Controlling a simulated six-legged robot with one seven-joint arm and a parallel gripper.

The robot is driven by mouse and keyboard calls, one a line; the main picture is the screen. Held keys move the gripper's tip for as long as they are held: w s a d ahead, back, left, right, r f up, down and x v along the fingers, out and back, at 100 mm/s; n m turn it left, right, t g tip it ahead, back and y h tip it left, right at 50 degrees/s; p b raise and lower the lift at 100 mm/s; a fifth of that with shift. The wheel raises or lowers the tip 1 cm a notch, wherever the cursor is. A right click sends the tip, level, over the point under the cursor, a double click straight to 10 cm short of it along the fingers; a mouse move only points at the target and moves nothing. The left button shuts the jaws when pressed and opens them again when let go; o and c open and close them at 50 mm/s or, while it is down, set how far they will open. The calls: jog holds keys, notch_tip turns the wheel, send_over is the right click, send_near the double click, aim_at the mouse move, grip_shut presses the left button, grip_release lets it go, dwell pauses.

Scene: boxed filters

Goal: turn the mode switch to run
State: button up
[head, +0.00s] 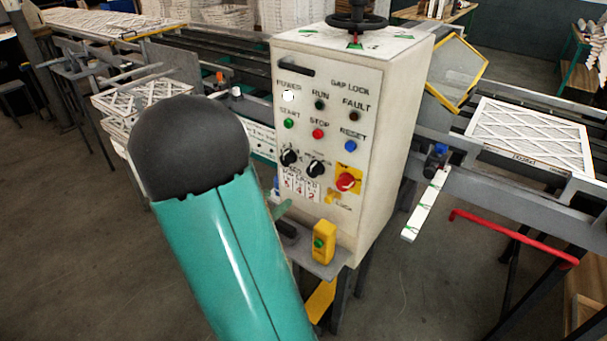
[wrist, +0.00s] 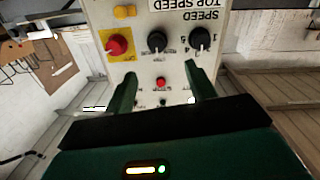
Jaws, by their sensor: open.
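The control panel (head: 325,128) is a cream box with lamps, buttons and knobs. Two black rotary knobs sit side by side on it: the left knob (head: 289,157) and the middle knob (head: 316,168). The wrist view is upside down and shows the middle knob (wrist: 157,41) and the other knob (wrist: 199,39), each with a pale pointer mark. Their labels are too small to tell which one is the mode switch. My gripper (wrist: 163,75) is open and empty, its green fingers apart in front of the panel. In the head view my arm hides most of it.
A red knob on a yellow plate (head: 346,181) is right of the black knobs. The red stop button (head: 318,134) and blue reset button (head: 351,146) are above. Conveyors with framed filters (head: 530,135) flank the panel.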

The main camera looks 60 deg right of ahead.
aim_at(311, 174)
jog(key=x, duration=1.4)
jog(key=shift+s+a+r, duration=0.1)
jog(key=shift+s+r, duration=0.05)
jog(key=shift+s, duration=0.1)
jog(key=shift+c, duration=0.3)
jog(key=c, duration=0.9)
